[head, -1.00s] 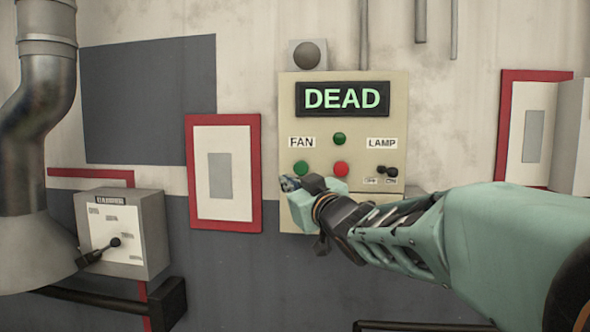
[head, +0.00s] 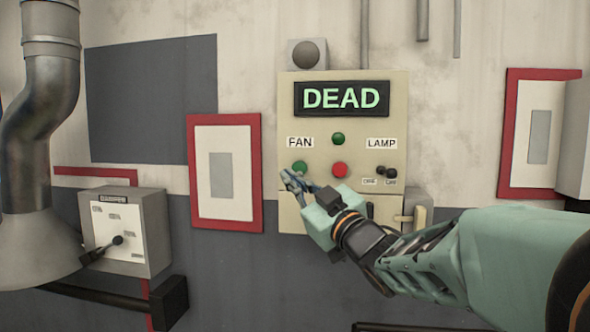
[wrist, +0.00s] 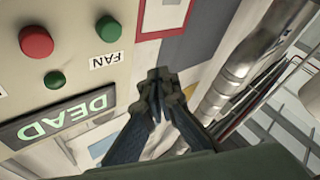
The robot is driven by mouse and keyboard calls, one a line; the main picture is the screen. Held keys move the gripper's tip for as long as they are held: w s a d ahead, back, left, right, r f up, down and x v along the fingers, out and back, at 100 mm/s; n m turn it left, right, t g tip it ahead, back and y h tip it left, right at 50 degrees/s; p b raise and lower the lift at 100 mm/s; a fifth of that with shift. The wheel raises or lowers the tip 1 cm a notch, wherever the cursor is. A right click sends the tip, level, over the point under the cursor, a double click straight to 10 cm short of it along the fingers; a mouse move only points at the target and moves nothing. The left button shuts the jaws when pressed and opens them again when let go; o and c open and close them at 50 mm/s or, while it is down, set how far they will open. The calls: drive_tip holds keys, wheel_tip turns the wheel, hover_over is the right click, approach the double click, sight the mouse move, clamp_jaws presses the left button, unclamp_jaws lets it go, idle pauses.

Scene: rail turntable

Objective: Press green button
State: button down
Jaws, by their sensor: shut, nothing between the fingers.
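The green button (head: 300,167) sits under the FAN label on the beige panel (head: 287,106); it also shows in the wrist view (wrist: 109,29). A second green dome (head: 338,139) stands above the red button (head: 340,170); in the wrist view this smaller green dome (wrist: 54,79) is near the DEAD display. My gripper (head: 289,177) is shut and empty, its tips just below the FAN green button in the head view. In the wrist view the closed fingertips (wrist: 160,76) appear to the right of and below that button, with a visible gap.
The DEAD display (head: 341,98) is at the panel's top. A grey box with a lever (head: 124,235) and a large metal pipe (head: 50,110) stand at left.

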sight(300, 171)
drive_tip(key=w+d+p, duration=0.1)
drive_tip(key=w+p, duration=0.1)
drive_tip(key=w, duration=0.6)
drive_tip(key=shift+w+d, duration=0.15)
drive_tip(key=shift+d, duration=0.2)
idle(1.1)
drive_tip(key=shift+w+d, duration=0.1)
drive_tip(key=shift+w, duration=0.3)
drive_tip(key=shift+w+d, duration=0.1)
drive_tip(key=shift+w, duration=0.3)
idle(0.5)
idle(0.4)
drive_tip(key=shift+s+a+b, duration=0.2)
drive_tip(key=shift+s+b, duration=0.45)
drive_tip(key=shift+s, duration=0.2)
drive_tip(key=shift+f, duration=0.1)
